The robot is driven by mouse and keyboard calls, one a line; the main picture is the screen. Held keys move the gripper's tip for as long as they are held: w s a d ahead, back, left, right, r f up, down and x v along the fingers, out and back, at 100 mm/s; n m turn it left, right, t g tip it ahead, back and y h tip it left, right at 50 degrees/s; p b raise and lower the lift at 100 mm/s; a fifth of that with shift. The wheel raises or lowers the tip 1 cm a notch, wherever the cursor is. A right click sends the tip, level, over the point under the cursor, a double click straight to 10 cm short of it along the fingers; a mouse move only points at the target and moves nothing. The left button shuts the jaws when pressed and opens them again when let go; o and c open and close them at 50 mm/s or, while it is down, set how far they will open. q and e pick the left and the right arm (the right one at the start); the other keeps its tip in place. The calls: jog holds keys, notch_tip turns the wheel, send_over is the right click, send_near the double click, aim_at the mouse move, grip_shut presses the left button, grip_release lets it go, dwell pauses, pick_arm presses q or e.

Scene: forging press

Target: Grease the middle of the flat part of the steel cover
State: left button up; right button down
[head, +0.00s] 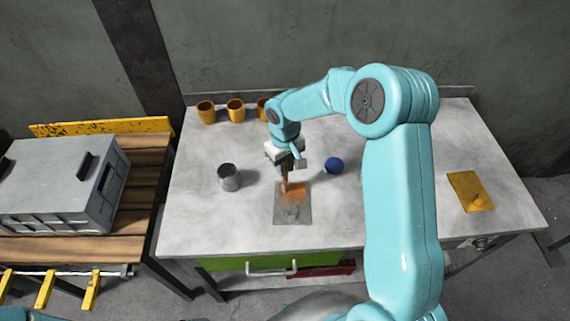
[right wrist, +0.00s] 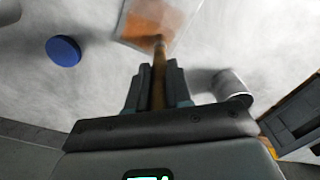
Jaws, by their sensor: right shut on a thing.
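The steel cover (head: 292,211) is a flat grey plate with a small knob near its front end, lying on the table. An orange smear of grease (head: 296,189) covers part of its far half; the smear also shows in the right wrist view (right wrist: 152,18). My right gripper (head: 285,170) is above the cover's far left part, shut on a thin brown-handled brush (right wrist: 158,80). The brush points down and its tip is at the edge of the smear; I cannot tell whether it touches. My left gripper is not in view.
A grey metal cup (head: 229,179) stands left of the cover, and a blue round thing (head: 334,165) lies to its right. Several orange cups (head: 235,110) stand at the back. A yellow plate with a knob (head: 468,186) lies at the right. A grey case (head: 60,185) sits on a wooden bench.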

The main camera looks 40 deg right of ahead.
jog(key=shift+b, duration=0.4)
jog(key=shift+w+d, duration=0.2)
jog(key=shift+w, duration=0.1)
dwell(0.5)
jog(key=shift+r+p, duration=0.5)
jog(key=shift+r, duration=0.95)
